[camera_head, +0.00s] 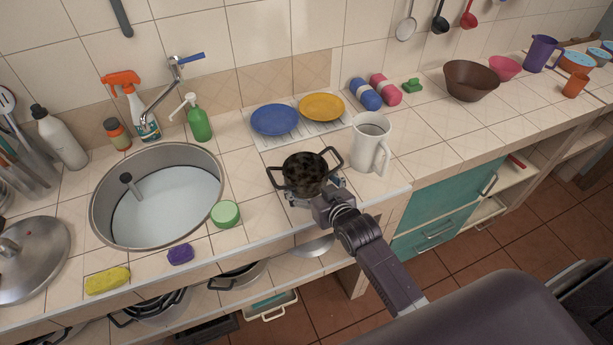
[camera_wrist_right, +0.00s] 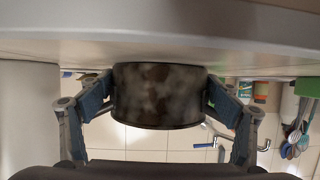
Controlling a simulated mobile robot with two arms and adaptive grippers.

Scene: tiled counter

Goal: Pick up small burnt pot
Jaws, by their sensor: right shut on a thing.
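The small burnt pot (camera_head: 304,172) is dark with brown burnt patches and has two loop handles. In the head view it is at the counter's front, right of the sink. In the wrist view the pot (camera_wrist_right: 160,95) sits between the two blue-padded fingers. My right gripper (camera_head: 318,194) reaches it from the front right and is shut on it. In the wrist view the right gripper (camera_wrist_right: 160,105) has one finger on each side of the pot. I cannot tell whether the pot touches the counter. My left gripper is not in view.
A white pitcher (camera_head: 370,143) stands close right of the pot. Behind are a blue plate (camera_head: 275,120) and a yellow plate (camera_head: 321,107) on a rack. The round sink (camera_head: 100,205) is to the left, with a green round container (camera_head: 226,213) between. Free tiles lie further right.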

